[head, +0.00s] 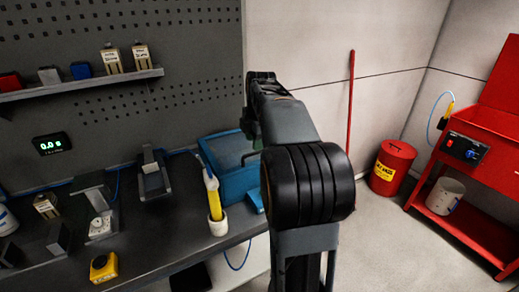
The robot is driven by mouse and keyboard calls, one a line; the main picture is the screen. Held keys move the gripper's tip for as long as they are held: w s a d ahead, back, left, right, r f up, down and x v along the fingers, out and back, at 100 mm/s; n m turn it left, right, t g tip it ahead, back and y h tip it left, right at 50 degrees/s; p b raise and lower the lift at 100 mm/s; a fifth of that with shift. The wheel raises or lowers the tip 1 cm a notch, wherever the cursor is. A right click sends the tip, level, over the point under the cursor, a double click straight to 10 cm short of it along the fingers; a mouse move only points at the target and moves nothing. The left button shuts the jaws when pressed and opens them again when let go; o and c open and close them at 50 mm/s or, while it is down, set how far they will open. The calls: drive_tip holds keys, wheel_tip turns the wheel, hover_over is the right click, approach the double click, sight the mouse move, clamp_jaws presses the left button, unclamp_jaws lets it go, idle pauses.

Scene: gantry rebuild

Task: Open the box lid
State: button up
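A blue box (238,183) stands on the workbench near its right end, with a greyish top face framed by a blue rim. I cannot tell from here whether that top is a closed lid. My arm covers the box's right side. My gripper (251,130) shows only as a small dark part at the far end of my arm, above or beside the back right of the box. Its fingers are mostly hidden by my arm, so I cannot tell whether it is open or touches the box.
A yellow tool in a white holder (218,225) stands left of the box, and a small blue piece (254,201) lies at its front. A dark stand (153,178) is further left. A red bin (391,168) and red cart (478,140) stand right, beyond open floor.

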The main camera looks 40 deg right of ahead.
sight(254, 153)
drive_tip(key=shift+w+d+f, duration=0.1)
drive_tip(key=shift+w+f, duration=0.1)
drive_tip(key=shift+f, duration=0.95)
drive_tip(key=shift+w+d+f, duration=0.1)
drive_tip(key=shift+w+f, duration=0.1)
drive_tip(key=shift+f, duration=0.9)
clamp_jaws()
